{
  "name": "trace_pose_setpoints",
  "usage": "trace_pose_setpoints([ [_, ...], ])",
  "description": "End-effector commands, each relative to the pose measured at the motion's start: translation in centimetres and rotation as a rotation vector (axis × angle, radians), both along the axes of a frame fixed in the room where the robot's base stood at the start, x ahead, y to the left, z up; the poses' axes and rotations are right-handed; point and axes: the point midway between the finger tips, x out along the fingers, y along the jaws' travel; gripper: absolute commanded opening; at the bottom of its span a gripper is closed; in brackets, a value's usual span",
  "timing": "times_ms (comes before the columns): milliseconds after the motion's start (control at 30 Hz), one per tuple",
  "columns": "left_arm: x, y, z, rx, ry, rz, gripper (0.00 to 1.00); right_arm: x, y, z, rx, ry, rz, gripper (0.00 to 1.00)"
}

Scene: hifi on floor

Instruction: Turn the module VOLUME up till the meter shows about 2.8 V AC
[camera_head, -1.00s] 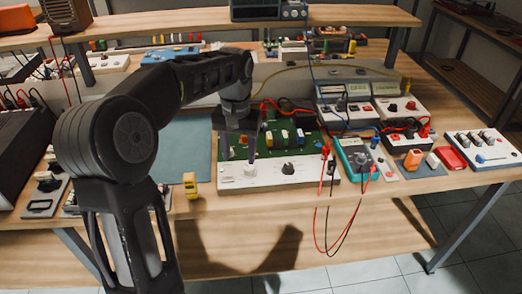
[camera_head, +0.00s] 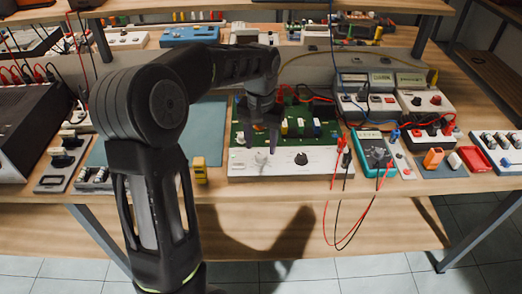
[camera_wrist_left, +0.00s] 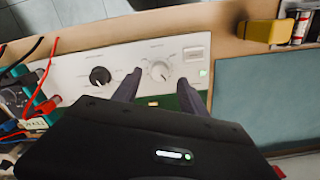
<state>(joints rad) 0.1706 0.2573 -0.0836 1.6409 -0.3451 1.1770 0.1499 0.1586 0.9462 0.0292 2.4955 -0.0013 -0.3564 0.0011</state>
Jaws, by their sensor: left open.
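The module is a white panel (camera_head: 285,172) with a green circuit board (camera_head: 300,112) behind it. A pale round knob (camera_wrist_left: 160,71) and a black knob (camera_wrist_left: 100,76) stand on the panel; their labels are too small to read. My left gripper (camera_head: 259,145) is open just above the pale knob (camera_head: 262,158). In the left wrist view its fingertips (camera_wrist_left: 158,76) lie on either side of that knob, with gaps visible. A teal hand-held meter (camera_head: 389,171) with a dark dial stands right of the module; its reading is not legible. My right gripper is not in view.
Red and black leads (camera_head: 328,222) hang over the bench's front edge near the meter. A yellow block (camera_head: 200,171) sits left of the module by a blue-green mat (camera_head: 207,130). Boxes with knobs and sockets (camera_head: 425,103) crowd the right side.

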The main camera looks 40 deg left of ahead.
Motion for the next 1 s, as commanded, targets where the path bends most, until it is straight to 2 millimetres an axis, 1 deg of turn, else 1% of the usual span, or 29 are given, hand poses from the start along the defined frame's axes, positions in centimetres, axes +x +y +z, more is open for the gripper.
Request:
trace_pose_setpoints([
  [33,-0.1,0.0,-0.8,-0.001,0.003,0.000,0.50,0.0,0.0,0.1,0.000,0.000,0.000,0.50],
  [100,0.0,0.0,-1.8,-0.001,0.002,0.000,0.50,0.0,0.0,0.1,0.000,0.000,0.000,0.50],
  [233,0.0,0.0,-3.0,0.000,0.001,0.001,0.50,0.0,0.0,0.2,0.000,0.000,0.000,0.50],
  [333,0.0,0.0,-3.3,0.000,0.000,0.001,0.50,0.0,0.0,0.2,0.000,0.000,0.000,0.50],
  [567,0.0,0.0,-3.3,0.000,0.000,0.001,0.50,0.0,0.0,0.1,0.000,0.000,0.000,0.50],
  [1000,0.0,0.0,-3.3,0.000,-0.001,0.000,0.14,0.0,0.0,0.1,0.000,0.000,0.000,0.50],
])
